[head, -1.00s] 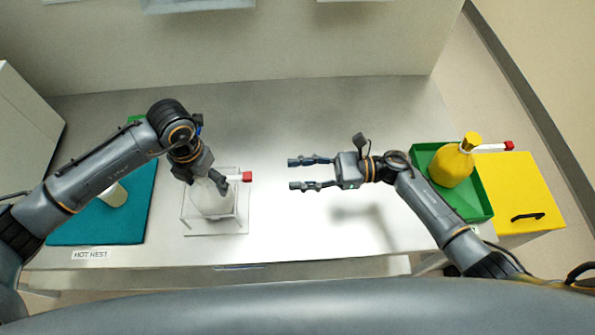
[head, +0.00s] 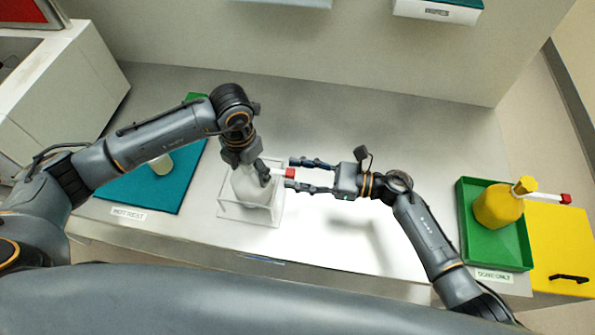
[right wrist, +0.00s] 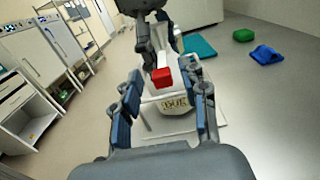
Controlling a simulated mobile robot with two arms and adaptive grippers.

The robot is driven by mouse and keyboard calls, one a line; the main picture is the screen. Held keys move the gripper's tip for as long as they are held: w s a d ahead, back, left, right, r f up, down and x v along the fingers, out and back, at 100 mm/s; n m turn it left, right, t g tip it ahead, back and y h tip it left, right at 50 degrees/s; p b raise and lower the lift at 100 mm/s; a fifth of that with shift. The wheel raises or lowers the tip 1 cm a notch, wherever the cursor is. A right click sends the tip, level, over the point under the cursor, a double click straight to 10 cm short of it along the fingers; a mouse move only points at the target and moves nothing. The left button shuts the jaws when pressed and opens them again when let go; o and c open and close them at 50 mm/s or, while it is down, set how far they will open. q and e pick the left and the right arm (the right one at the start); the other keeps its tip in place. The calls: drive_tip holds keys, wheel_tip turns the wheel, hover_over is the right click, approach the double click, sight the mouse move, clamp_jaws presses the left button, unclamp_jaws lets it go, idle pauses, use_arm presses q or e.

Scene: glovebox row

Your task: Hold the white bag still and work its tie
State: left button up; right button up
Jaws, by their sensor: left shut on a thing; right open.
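The white bag (head: 249,188) stands in a clear open-topped holder (head: 248,213) on the bench. My left gripper (head: 262,176) is shut on the bag's neck from above. The tie's red end (head: 290,173) sticks out to the right of the neck. My right gripper (head: 290,174) is open, and in the head view its fingertips lie on either side of the red end. In the right wrist view, the red end (right wrist: 162,77) shows between and beyond the open fingers, apart from them. The bag (right wrist: 173,104) is behind it, partly hidden by my left gripper.
A yellow bag (head: 497,207) with a red-ended tie stands in a green tray (head: 512,253) at the right, beside a yellow bin (head: 565,240). A teal mat (head: 165,190) with a pale cup (head: 161,164) lies left. The bench behind the holder is clear.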

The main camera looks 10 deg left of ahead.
use_arm(q)
drive_tip(key=shift+s+f, duration=0.3)
drive_tip(key=shift+f, duration=0.05)
use_arm(e)
drive_tip(key=shift+a, duration=0.25)
clamp_jaws()
drive_tip(key=shift+f, duration=0.1)
drive_tip(key=shift+a, duration=0.1)
